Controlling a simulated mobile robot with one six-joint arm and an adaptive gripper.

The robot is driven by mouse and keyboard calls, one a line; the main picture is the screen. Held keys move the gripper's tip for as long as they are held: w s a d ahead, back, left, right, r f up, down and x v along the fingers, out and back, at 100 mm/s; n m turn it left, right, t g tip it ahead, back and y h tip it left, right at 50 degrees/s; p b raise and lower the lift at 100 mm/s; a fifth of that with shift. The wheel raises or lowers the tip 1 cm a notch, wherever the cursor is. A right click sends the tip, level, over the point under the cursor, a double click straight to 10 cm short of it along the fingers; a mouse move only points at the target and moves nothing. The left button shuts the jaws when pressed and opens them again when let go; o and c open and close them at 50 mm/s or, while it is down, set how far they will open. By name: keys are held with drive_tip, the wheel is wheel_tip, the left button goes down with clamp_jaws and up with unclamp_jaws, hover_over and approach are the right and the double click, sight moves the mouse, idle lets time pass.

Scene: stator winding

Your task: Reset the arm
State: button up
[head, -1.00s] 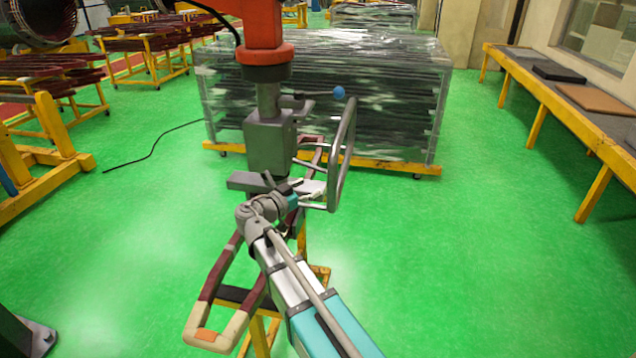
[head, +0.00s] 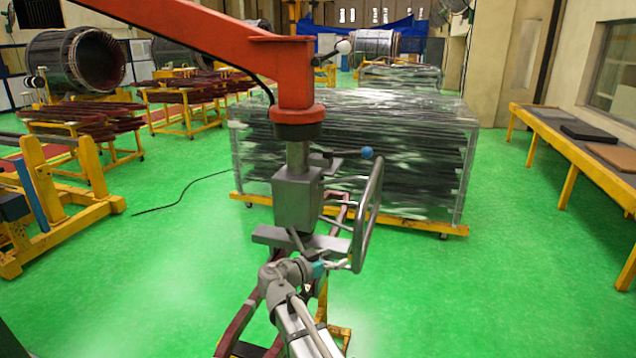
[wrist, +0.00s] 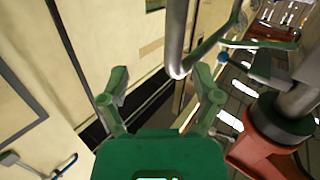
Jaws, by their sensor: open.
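My arm (head: 288,300) reaches up from the bottom of the head view to just below the grey lifting head (head: 297,200). Nothing is held.
An orange hoist arm (head: 200,25) carries the lifting head. A dark red coil (head: 238,330) on a yellow stand is below my arm. A wrapped stack (head: 415,150) stands behind. A yellow-legged bench (head: 560,140) is at right. Green floor is free on both sides.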

drive_tip(key=s+d+f+n+g+y+b, duration=0.1)
drive_tip(key=s+d+f+n+g+y, duration=0.15)
drive_tip(key=d+f, duration=0.3)
drive_tip(key=s+d+f+n+g+y, duration=0.1)
drive_tip(key=s+d+f+g+y, duration=0.1)
drive_tip(key=s+d+f+g, duration=0.3)
drive_tip(key=s+d+f+n+g+y+b, duration=0.1)
drive_tip(key=s+f+n+g+y+b, duration=0.1)
drive_tip(key=s+f+n+y, duration=0.4)
drive_tip(key=s+f+y, duration=0.3)
drive_tip(key=s, duration=0.1)
drive_tip(key=shift+s+d+f, duration=0.25)
drive_tip(key=shift+f, duration=0.1)
